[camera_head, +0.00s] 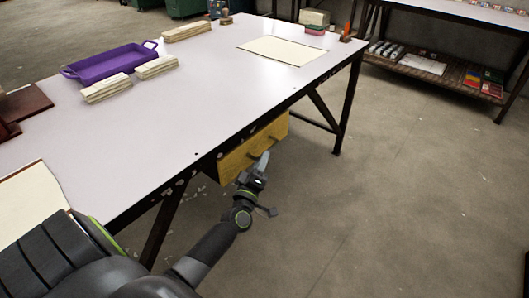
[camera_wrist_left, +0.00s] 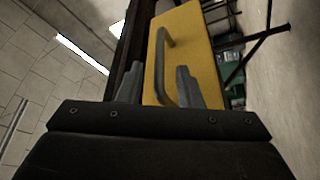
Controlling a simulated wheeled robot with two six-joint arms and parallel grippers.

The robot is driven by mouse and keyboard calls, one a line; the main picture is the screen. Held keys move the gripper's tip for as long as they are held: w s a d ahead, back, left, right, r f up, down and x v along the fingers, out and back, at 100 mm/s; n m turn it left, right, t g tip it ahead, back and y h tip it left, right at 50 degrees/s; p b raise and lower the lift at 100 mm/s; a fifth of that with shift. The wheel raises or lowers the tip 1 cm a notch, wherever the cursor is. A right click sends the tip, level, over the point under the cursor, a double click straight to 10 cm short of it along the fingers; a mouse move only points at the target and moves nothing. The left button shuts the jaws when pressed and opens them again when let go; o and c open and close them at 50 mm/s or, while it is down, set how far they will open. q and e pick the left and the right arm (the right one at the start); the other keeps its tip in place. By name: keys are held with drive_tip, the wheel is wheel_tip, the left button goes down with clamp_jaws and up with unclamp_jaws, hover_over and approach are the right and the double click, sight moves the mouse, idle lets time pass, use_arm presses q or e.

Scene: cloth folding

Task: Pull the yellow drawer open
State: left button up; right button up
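The yellow drawer (camera_head: 236,161) hangs under the front edge of the white table, its front facing me and close to the table edge. It also fills the middle of the left wrist view (camera_wrist_left: 200,50), with a dark bar handle (camera_wrist_left: 159,60) on its face. My left gripper (camera_head: 263,160) is just in front of the drawer, at the handle. In the left wrist view its two fingers (camera_wrist_left: 157,86) are spread apart, with part of the handle showing between them. I cannot tell whether either finger touches it. My right gripper is not in view.
The table (camera_head: 200,110) holds a purple tray (camera_head: 110,64), several stacks of pale boards and a flat cream sheet (camera_head: 283,50). Dark table legs (camera_head: 163,228) stand on either side of the drawer. The concrete floor (camera_head: 400,180) to the right is clear.

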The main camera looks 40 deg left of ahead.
use_arm(q)
drive_tip(key=shift+x, duration=1.85)
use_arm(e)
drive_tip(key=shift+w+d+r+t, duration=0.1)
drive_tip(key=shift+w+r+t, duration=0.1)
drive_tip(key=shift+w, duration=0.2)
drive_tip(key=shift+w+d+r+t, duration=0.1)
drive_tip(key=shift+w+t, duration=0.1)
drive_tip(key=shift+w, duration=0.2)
use_arm(q)
clamp_jaws()
